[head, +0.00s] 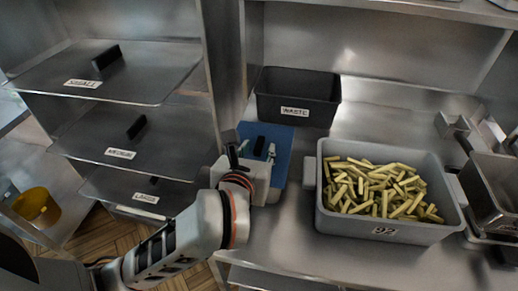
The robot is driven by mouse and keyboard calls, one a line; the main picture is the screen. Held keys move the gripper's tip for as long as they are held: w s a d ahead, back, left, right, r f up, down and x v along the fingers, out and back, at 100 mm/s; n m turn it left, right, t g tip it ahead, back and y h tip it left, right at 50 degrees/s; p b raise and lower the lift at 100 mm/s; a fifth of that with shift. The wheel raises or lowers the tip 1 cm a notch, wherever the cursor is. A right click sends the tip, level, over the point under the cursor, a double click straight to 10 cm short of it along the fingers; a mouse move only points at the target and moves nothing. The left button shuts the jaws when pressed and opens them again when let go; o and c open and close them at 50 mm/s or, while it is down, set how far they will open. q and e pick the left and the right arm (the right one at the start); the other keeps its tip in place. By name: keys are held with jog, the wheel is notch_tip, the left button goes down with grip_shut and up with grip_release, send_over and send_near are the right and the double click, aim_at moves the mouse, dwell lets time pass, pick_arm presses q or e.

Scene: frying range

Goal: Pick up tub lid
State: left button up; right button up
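A flat blue lid (280,150) with a small black handle (259,144) lies on the steel counter, left of the grey tub; I take it to be the tub lid. My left gripper (251,151) is over the lid's near left part, its fingers apart with the black handle showing between them. I cannot tell whether it touches the handle. The gripper and wrist hide the lid's near left part. The grey tub (391,233), marked 92, is uncovered and holds many cut fries (384,188). My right gripper is not in view.
A black bin (297,108) labelled WASTE stands behind the lid. Steel pans (497,190) stand at the right. The counter front (300,245) is clear.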

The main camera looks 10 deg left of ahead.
aim_at(259, 142)
pick_arm(q)
jog(key=x, duration=0.3)
jog(key=shift+w+a+f, duration=0.1)
jog(key=shift+w+a, duration=0.2)
jog(key=shift+w, duration=0.05)
jog(key=shift+w+f, duration=0.15)
jog(key=shift+w, duration=0.2)
grip_shut()
